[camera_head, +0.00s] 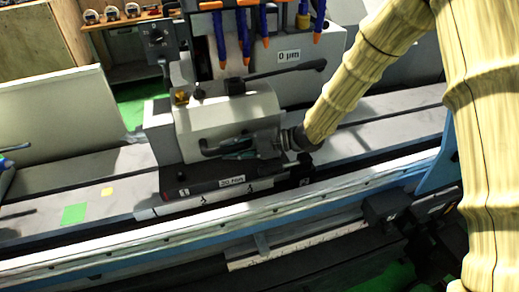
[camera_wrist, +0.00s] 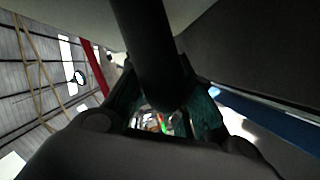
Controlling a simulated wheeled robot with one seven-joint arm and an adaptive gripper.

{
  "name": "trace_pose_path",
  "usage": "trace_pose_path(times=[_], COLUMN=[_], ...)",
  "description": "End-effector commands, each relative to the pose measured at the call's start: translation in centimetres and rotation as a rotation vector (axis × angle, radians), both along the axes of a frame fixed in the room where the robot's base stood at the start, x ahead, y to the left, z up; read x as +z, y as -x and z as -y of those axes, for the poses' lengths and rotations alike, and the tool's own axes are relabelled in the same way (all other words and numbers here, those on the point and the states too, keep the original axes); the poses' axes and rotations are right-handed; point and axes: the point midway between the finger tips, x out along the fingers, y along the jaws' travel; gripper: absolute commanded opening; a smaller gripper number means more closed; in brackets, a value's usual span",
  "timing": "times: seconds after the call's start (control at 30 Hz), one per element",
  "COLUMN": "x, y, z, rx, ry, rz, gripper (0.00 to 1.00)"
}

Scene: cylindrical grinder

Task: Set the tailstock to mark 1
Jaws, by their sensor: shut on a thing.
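The tailstock (camera_head: 222,122) is a pale grey rounded housing on a dark base, standing on the machine table. My gripper (camera_head: 238,150) is at the front of the housing, shut on a dark handle (camera_head: 212,147) that sticks out to the left of the fingers. In the wrist view the dark handle (camera_wrist: 152,50) passes between the greenish fingers (camera_wrist: 165,112). The fingers hide part of the handle.
A black lever (camera_head: 285,72) lies above the housing. Blue and orange hoses (camera_head: 243,30) hang behind it, beside a "0 µm" label (camera_head: 289,56). A "20 mm" label (camera_head: 232,181) is on the base. The table (camera_head: 95,190) is mostly clear on the left, with a green patch (camera_head: 74,214).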

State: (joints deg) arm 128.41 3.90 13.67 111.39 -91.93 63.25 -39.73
Motion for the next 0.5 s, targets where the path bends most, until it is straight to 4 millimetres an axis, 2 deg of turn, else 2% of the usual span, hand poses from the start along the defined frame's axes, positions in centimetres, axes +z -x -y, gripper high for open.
trace_pose_path(times=[0.03, 0.1, 0.2, 0.5], x=[-0.3, -0.2, 0.0, 0.2], y=[0.7, 1.1, 1.3, 1.1], z=[-1.6, -2.7, -3.4, -1.7], rx=[0.011, 0.01, 0.007, -0.006], ry=[-0.001, 0.001, -0.001, -0.012], rz=[0.0, 0.0, 0.0, 0.0], gripper=[0.0, 0.0, 0.0, 0.0])
